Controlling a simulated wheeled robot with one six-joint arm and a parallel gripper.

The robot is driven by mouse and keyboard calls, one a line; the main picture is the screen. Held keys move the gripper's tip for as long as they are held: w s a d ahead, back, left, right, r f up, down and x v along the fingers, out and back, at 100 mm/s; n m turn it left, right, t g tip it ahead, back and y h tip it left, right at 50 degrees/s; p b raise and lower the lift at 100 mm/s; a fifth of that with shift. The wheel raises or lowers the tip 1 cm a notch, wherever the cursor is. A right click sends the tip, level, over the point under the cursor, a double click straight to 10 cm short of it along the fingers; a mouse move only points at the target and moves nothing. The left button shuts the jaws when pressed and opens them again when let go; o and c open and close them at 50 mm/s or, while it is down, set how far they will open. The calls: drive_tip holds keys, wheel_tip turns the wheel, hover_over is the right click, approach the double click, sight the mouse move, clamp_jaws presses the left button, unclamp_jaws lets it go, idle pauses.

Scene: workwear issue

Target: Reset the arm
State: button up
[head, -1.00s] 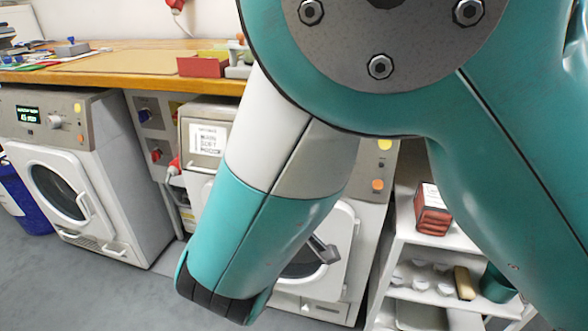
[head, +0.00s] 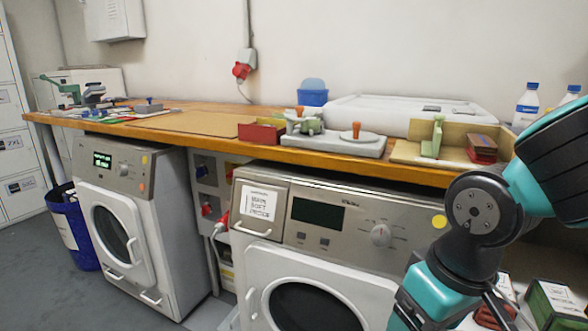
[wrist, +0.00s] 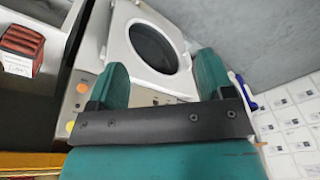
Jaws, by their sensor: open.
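My gripper (wrist: 161,76) shows in the wrist view with its two teal fingers spread apart. Nothing is between them. Beyond the fingers is a white round machine door (wrist: 153,48), apart from them as far as I can tell. In the head view my teal and black arm is folded at the right, in front of the wall end of the bench. The fingertips are not clear there.
A wooden bench (head: 195,121) runs above two front-loading machines, the left (head: 120,215) and the nearer one (head: 318,265). A blue bin (head: 68,228) stands at left. Green-and-white boxes (head: 555,305) are close by my arm at lower right. Grey floor (head: 38,280) is free at left.

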drive_tip(key=s+a+r+n+g+y, duration=0.1)
drive_tip(key=s+r+n+y, duration=0.15)
drive_tip(key=s+r, duration=0.35)
wheel_tip(320, 180, up, 21)
drive_tip(key=p, duration=2.2)
drive_tip(key=shift+s+p, duration=0.3)
drive_tip(key=shift+s, duration=0.1)
drive_tip(key=shift+a+f, duration=0.1)
drive_tip(key=shift+c, duration=0.4)
